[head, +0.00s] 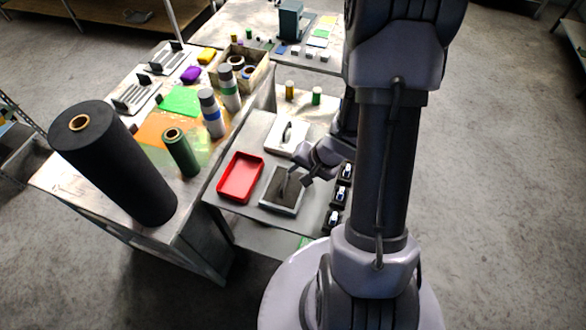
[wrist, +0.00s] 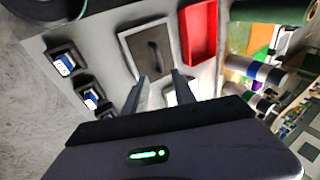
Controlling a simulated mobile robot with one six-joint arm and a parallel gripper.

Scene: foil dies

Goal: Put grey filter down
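A grey, square, shallow framed piece (head: 297,209) with a dark grey inside lies flat on the bench's right part. It appears to hold the grey filter (head: 291,195), which has a small upright handle; the filter's outline is hard to tell from the frame. In the wrist view the filter (wrist: 164,44) and its handle lie ahead of my fingertips. My gripper (head: 300,172) is just above and beside the frame's far side. In the wrist view my gripper's fingers (wrist: 158,77) are apart, with nothing visible held between them.
A red tray (head: 240,178) lies left of the frame. A white plate with a handle (head: 277,130) lies behind it. Several small dark holders (head: 341,194) line the right edge. A tall black roll (head: 115,165) stands on the left bench.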

